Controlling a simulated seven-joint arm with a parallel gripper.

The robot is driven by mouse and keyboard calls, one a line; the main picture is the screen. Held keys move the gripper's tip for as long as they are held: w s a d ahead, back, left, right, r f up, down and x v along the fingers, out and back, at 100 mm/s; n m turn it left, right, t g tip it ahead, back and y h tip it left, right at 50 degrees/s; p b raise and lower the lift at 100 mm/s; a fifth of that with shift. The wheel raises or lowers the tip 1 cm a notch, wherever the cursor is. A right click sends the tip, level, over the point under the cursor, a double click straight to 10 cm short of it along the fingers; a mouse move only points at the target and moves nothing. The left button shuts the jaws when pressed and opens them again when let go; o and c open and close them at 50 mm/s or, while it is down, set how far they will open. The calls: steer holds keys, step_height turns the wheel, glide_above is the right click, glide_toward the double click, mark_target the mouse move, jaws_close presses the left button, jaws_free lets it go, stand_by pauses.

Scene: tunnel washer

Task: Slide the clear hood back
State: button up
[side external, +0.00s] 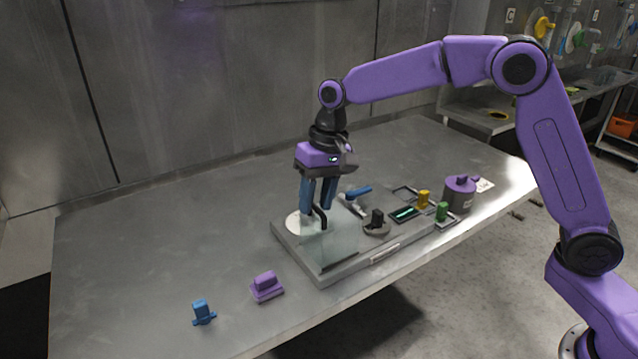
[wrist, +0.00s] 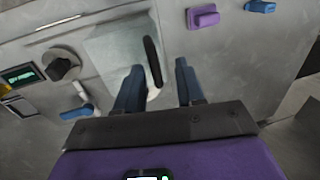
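The clear hood (side external: 340,243) is a see-through box on the left part of a grey panel; it shows pale in the wrist view (wrist: 112,48). Its black bar handle (side external: 320,219) stands up at its edge and also shows in the wrist view (wrist: 153,62). My gripper (side external: 316,212) points down with its blue fingers around the handle. In the wrist view my gripper (wrist: 159,66) is open, with one finger on each side of the handle. Gaps show on both sides, smaller on the left. A pale round disc (side external: 293,223) lies partly behind the fingers.
The panel (side external: 330,277) also carries a black knob (side external: 376,219), a blue lever (side external: 357,193), a green-lit display (side external: 404,214), and yellow (side external: 423,198) and green (side external: 441,211) pieces. A purple canister (side external: 460,194) stands right. Purple (side external: 266,285) and blue (side external: 202,312) blocks lie front left. The left table is clear.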

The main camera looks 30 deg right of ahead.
mark_target(332, 216)
steer(key=d+r, duration=0.3)
steer(key=r, duration=1.4)
steer(key=shift+d, duration=0.2)
steer(key=shift+s, duration=0.1)
steer(key=s+d+f+n, duration=0.4)
steer(key=s+f, duration=0.2)
steer(key=s, duration=0.5)
steer(key=s+d+f+n+h, duration=0.1)
steer(key=s+d+f+n, duration=0.3)
steer(key=s, duration=0.7)
steer(key=s+d+f+n, duration=0.4)
steer(key=s+f, duration=0.3)
steer(key=s, duration=0.4)
steer(key=shift+s+d+f+n+h, duration=0.2)
steer(key=shift+d+f+n+h, duration=0.1)
steer(key=shift+d+f+h, duration=0.1)
